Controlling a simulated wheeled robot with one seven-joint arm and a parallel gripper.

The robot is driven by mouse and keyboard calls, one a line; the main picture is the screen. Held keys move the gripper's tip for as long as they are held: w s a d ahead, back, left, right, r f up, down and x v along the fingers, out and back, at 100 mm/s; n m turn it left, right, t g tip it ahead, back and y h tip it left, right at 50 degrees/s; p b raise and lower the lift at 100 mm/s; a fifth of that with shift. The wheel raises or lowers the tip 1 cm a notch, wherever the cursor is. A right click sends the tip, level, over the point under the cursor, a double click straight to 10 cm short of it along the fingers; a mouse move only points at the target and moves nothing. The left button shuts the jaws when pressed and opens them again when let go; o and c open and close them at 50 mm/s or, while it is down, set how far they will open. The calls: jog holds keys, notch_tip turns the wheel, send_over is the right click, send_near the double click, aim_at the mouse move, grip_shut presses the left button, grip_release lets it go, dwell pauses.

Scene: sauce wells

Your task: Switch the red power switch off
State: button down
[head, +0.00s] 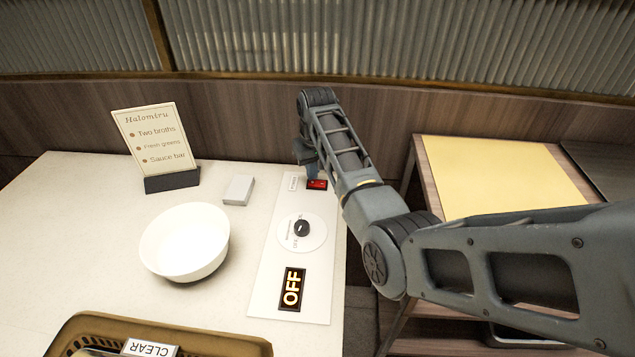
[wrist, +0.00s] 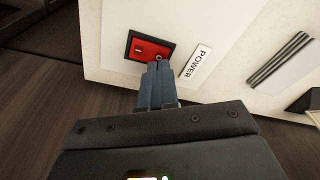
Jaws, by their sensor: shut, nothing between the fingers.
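The red power switch (head: 317,184) sits in a black frame at the far end of a white control panel (head: 262,275) on the table. In the wrist view the red switch (wrist: 150,49) shows "I" and "O" marks beside a POWER label (wrist: 196,62). My gripper (wrist: 158,66) is shut and empty, its fingertips over the lower edge of the switch; I cannot tell whether they touch it. In the head view my gripper (head: 308,174) points down just left of the switch. A display on the panel reads OFF (head: 291,289).
A black dial (head: 301,228) is on the panel between switch and display. A brown basket (head: 230,345) with a CLEAR label is in front. A side table (head: 500,175) stands right.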

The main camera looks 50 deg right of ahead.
jog(key=shift+f+b, duration=0.45)
jog(key=shift+f, duration=0.4)
dwell(0.6)
notch_tip(320, 180, up, 7)
jog(key=p, duration=0.7)
dwell(0.8)
